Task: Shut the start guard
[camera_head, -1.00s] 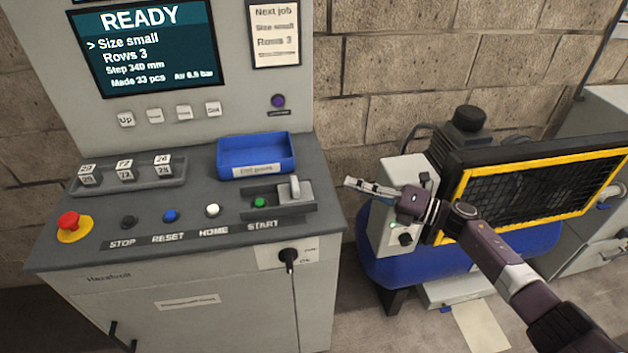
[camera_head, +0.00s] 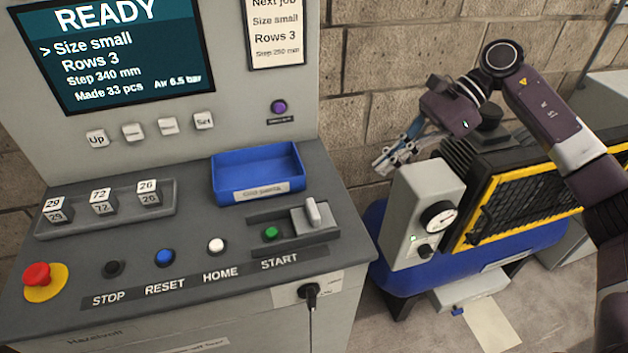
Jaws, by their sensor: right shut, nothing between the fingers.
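The start guard (camera_head: 311,217) is a grey sliding cover with an upright tab, at the right end of its dark track (camera_head: 293,236) on the console. The green start button (camera_head: 271,233) shows uncovered to the left of the guard, above the START label. My right gripper (camera_head: 384,165) is shut and empty. It is to the right of the console, above and behind the guard, beside the grey box with a gauge, and touches nothing that I can make out. My left gripper is not in view.
The console (camera_head: 190,270) also bears a red emergency button (camera_head: 38,275), black, blue and white buttons, a blue tray (camera_head: 258,173) and number blocks (camera_head: 103,201). A compressor with a grey gauge box (camera_head: 425,205) and yellow-framed grille (camera_head: 520,205) stands right of it. The space above the guard is free.

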